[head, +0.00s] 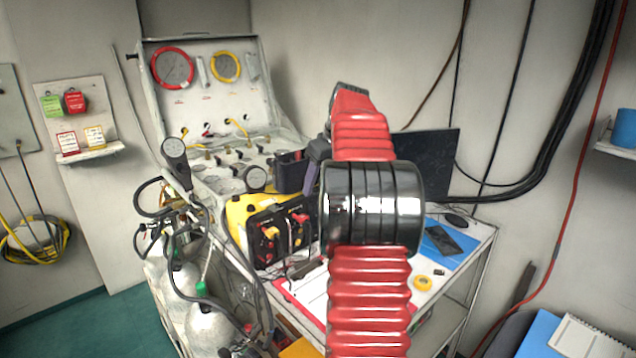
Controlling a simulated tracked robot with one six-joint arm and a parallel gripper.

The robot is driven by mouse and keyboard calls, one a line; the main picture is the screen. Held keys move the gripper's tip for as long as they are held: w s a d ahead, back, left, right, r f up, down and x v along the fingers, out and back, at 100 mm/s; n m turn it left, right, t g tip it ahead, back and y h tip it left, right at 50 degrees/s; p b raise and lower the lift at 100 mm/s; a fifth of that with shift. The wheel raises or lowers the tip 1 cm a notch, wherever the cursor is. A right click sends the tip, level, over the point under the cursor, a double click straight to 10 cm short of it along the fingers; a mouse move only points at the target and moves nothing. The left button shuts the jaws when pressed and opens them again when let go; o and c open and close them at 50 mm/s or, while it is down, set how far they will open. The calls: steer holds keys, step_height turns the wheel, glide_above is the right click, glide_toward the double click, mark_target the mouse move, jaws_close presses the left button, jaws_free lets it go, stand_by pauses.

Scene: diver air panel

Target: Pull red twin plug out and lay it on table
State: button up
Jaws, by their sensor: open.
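A yellow case (239,208) with a black front panel (283,222) stands on the table. Red plug pieces (268,233) sit at the left of that panel, with more red and yellow pieces at its right. They are too small to tell which is the twin plug. My gripper (294,172) shows as a dark shape just above and behind the case, partly hidden by my red arm. It is open and appears apart from the plugs; its fingertips are not clear. The white table (455,270) is partly hidden behind my arm.
A gauge panel (215,105) stands behind the case. Gas cylinders (213,325) and hoses crowd the table's left side. A blue sheet with a dark device (452,240) and a yellow tape roll (423,283) lie on the right. A dark screen (430,160) stands at the back.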

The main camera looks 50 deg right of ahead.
mark_target(305, 218)
steer(key=shift+f, duration=0.15)
steer(key=x, duration=1.3)
steer(key=shift+w+a+f, duration=0.1)
steer(key=shift+w+f, duration=0.05)
steer(key=shift+f, duration=0.1)
steer(key=shift+c, duration=0.2)
jaws_close()
stand_by(0.4)
steer(key=shift+s+a, duration=0.2)
steer(key=shift+s, duration=1.5)
stand_by(0.9)
steer(key=shift+a, duration=0.1)
